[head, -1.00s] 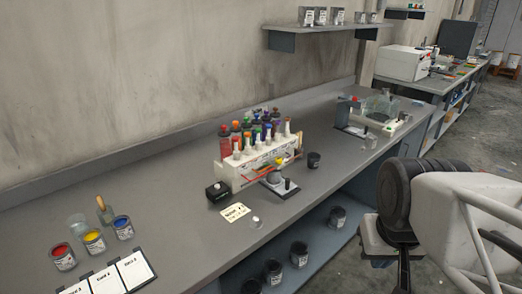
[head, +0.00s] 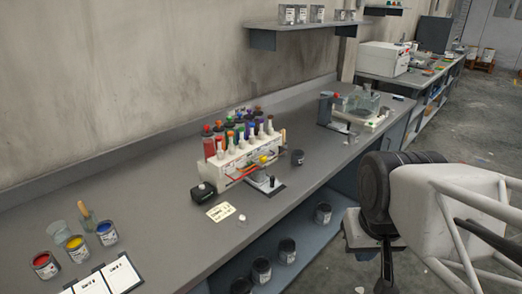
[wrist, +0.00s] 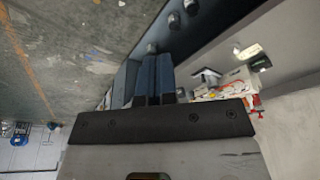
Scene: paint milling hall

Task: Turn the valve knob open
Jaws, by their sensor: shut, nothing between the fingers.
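A small yellow knob-like part (head: 264,160) shows at the front of the white bottle rack (head: 235,168) on the long grey bench. It sits by a small grey stand with a dark post; I cannot tell for sure that it is the valve knob. In the wrist view, my gripper (wrist: 146,68) has its fingers together with nothing between them. It is in the air, apart from the rack, which shows small at the right of that view (wrist: 222,92). In the head view my arm is at the right, in front of the bench, and the fingertips are not clearly visible.
A black box (head: 203,193), a yellow label card (head: 221,212) and a dark cup (head: 297,157) stand close around the rack. Open paint cans (head: 76,248) are at the left. Dark cans (head: 323,213) stand on the lower shelf.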

